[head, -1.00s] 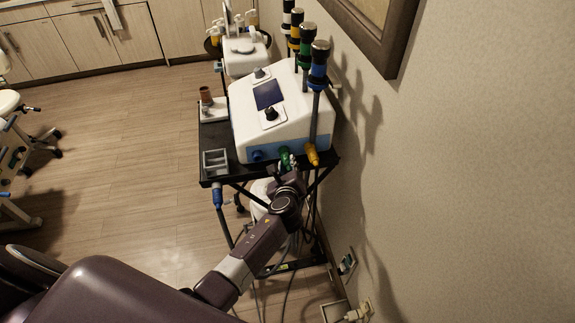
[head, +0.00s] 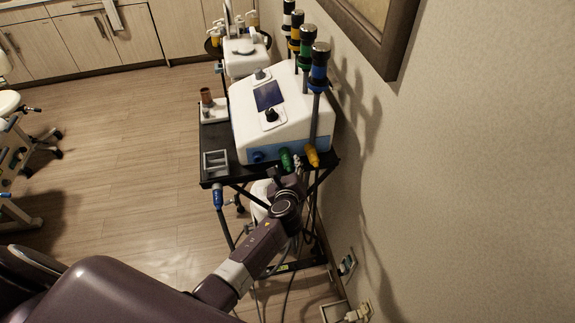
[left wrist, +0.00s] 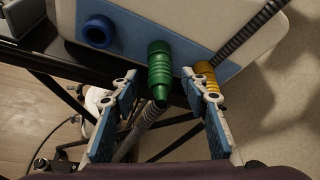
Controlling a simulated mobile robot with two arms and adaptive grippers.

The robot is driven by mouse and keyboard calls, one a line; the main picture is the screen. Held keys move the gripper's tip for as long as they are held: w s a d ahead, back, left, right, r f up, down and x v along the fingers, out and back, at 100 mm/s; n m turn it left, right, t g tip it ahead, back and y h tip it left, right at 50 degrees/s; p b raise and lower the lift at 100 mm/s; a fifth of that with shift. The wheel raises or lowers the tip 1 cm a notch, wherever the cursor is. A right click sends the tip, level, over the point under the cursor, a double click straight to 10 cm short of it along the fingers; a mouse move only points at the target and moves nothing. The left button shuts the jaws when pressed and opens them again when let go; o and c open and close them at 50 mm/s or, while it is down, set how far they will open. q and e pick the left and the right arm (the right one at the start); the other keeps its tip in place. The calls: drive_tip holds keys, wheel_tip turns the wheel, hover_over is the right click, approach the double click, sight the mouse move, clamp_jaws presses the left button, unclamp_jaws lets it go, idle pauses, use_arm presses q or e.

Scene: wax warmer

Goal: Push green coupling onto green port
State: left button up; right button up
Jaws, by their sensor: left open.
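The green coupling (head: 286,159) is at the lower front of the white machine (head: 280,112). In the left wrist view, the green coupling (left wrist: 159,66) sits against the blue panel, covering the green port. A grey ribbed hose (left wrist: 146,121) runs down from it. My left gripper (head: 293,178) is just in front of and below the coupling. In the left wrist view, the left gripper's fingers (left wrist: 158,84) are spread on either side of the coupling with gaps, not gripping it. My right gripper is out of view.
A yellow coupling (left wrist: 207,75) with a hose is close to the right finger. An empty blue port (left wrist: 97,31) is to the left. A blue coupling (head: 218,197) hangs at the black cart's (head: 222,138) front left. The wall (head: 450,180) is close on the right.

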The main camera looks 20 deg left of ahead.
use_arm(q)
drive_tip(key=p+v, duration=0.4)
drive_tip(key=v, duration=0.3)
idle(1.2)
drive_tip(key=shift+s+d+r, duration=0.1)
drive_tip(key=shift+s, duration=0.1)
drive_tip(key=v, duration=1.2)
drive_tip(key=shift+w, duration=0.1)
